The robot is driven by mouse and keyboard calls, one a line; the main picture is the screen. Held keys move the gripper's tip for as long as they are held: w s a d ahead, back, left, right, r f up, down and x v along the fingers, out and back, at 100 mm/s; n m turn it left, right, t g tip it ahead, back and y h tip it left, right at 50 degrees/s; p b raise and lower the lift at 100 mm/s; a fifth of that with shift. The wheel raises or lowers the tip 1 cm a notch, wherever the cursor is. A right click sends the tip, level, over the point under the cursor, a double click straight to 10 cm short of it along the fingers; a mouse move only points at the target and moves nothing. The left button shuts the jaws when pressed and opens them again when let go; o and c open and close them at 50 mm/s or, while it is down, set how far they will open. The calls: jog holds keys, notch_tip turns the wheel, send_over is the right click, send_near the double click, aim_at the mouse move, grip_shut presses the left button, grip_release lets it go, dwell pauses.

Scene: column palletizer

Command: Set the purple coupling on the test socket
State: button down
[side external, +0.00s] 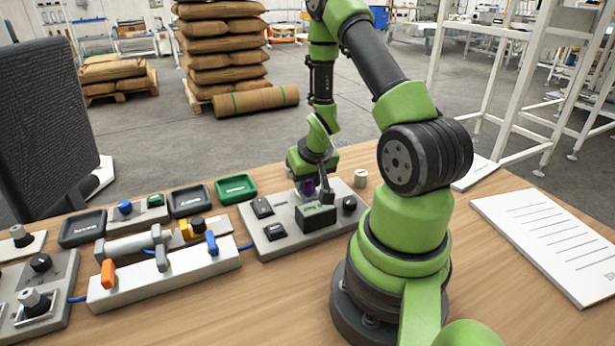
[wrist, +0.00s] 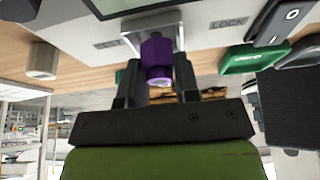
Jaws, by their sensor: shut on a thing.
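My gripper (side external: 316,192) is over the grey panel (side external: 272,247) and points down, behind a dark green box. In the wrist view the purple coupling (wrist: 157,58) sits between the two fingers of my gripper (wrist: 157,82), which are shut on it. Only a small purple patch of the coupling (side external: 309,187) shows in the side view. A grey metal block (wrist: 150,22), perhaps the test socket, lies directly beyond the coupling in the wrist view. I cannot tell whether the coupling touches it or is seated.
The dark green box (side external: 315,217) and a black knob (side external: 349,203) stand on the panel. A grey cylinder (side external: 361,178) stands behind it. Green (side external: 236,187) and black (side external: 190,200) trays and a white fixture (side external: 165,277) are left. A paper sheet (side external: 550,240) lies right.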

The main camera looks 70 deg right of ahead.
jog(key=shift+f, duration=0.3)
jog(key=c, duration=1.1)
grip_release()
jog(key=v, duration=1.1)
jog(key=w+a+r+n+t+y, duration=0.1)
jog(key=w+a+r+n+t, duration=0.15)
jog(key=a+r, duration=0.85)
jog(key=s+a+r+n+y, duration=0.1)
jog(key=s+a+r, duration=0.1)
jog(key=a, duration=0.1)
jog(key=s+a+r+t+y, duration=0.1)
jog(key=s+a+r, duration=0.1)
jog(key=a, duration=0.1)
jog(key=s+a+r+n+y, duration=0.1)
jog(key=s+a+r+y, duration=0.1)
jog(key=a, duration=0.2)
jog(key=shift+r+n+t, duration=0.15)
jog(key=shift+n+t, duration=0.2)
